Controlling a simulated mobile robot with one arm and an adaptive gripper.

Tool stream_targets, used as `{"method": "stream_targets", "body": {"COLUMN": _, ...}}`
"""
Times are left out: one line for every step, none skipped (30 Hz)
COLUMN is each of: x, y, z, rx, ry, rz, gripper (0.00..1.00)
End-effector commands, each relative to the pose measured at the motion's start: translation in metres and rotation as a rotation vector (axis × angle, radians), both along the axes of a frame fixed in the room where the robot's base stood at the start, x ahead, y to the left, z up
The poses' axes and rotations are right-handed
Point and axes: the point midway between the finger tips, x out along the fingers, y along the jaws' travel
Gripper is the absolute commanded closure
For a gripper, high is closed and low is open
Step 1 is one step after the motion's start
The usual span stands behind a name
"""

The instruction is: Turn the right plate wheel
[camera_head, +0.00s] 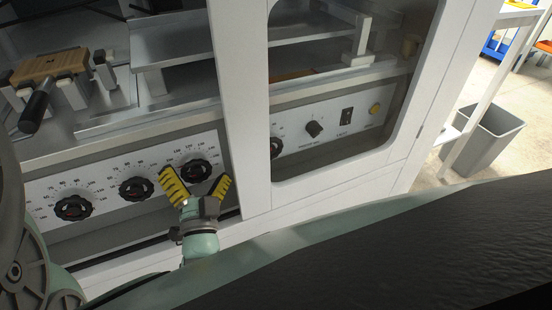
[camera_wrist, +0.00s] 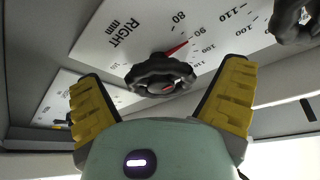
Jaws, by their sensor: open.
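The right plate wheel (camera_head: 196,171) is a black scalloped knob on the white scale panel. My gripper (camera_head: 197,182) has two yellow ridged fingers spread wide. The wheel sits between and beyond the fingertips in the wrist view, with space on both sides. No contact with it is visible. Nothing is held.
Two similar black wheels (camera_head: 135,189) (camera_head: 73,207) are to the left on the panel. A white door frame (camera_head: 240,110) with a window stands just right of my gripper. A wooden-topped clamp with a black handle (camera_head: 36,106) is at upper left. A grey bin (camera_head: 481,137) stands far right.

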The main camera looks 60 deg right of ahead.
Motion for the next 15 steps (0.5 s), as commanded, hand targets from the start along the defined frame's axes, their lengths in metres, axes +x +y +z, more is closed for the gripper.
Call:
{"method": "stream_targets", "body": {"x": -0.003, "y": 0.004, "z": -0.003, "rx": 0.003, "ry": 0.004, "rz": 0.002, "gripper": 0.05}}
{"method": "stream_targets", "body": {"x": -0.005, "y": 0.006, "z": -0.004, "rx": 0.003, "ry": 0.004, "rz": 0.003, "gripper": 0.05}}
{"method": "stream_targets", "body": {"x": -0.009, "y": 0.01, "z": -0.006, "rx": 0.004, "ry": 0.005, "rz": 0.003, "gripper": 0.05}}
{"method": "stream_targets", "body": {"x": -0.012, "y": 0.013, "z": -0.007, "rx": 0.004, "ry": 0.005, "rz": 0.003, "gripper": 0.05}}
{"method": "stream_targets", "body": {"x": -0.016, "y": 0.016, "z": -0.009, "rx": 0.004, "ry": 0.005, "rz": 0.003, "gripper": 0.05}}
{"method": "stream_targets", "body": {"x": -0.02, "y": 0.02, "z": -0.011, "rx": 0.003, "ry": 0.004, "rz": 0.003, "gripper": 0.05}}
{"method": "stream_targets", "body": {"x": -0.023, "y": 0.024, "z": -0.012, "rx": 0.003, "ry": 0.005, "rz": 0.004, "gripper": 0.05}}
{"method": "stream_targets", "body": {"x": -0.026, "y": 0.027, "z": -0.014, "rx": 0.003, "ry": 0.005, "rz": 0.004, "gripper": 0.05}}
{"method": "stream_targets", "body": {"x": -0.031, "y": 0.032, "z": -0.016, "rx": 0.003, "ry": 0.006, "rz": 0.004, "gripper": 0.05}}
{"method": "stream_targets", "body": {"x": -0.034, "y": 0.035, "z": -0.018, "rx": 0.002, "ry": 0.006, "rz": 0.004, "gripper": 0.05}}
{"method": "stream_targets", "body": {"x": -0.038, "y": 0.038, "z": -0.019, "rx": 0.002, "ry": 0.004, "rz": 0.004, "gripper": 0.05}}
{"method": "stream_targets", "body": {"x": -0.041, "y": 0.042, "z": -0.021, "rx": 0.002, "ry": 0.005, "rz": 0.005, "gripper": 0.05}}
{"method": "stream_targets", "body": {"x": -0.043, "y": 0.043, "z": -0.022, "rx": 0.003, "ry": 0.005, "rz": 0.004, "gripper": 0.05}}
{"method": "stream_targets", "body": {"x": -0.045, "y": 0.045, "z": -0.022, "rx": 0.003, "ry": 0.005, "rz": 0.004, "gripper": 0.05}}
{"method": "stream_targets", "body": {"x": -0.046, "y": 0.046, "z": -0.023, "rx": 0.003, "ry": 0.004, "rz": 0.003, "gripper": 0.05}}
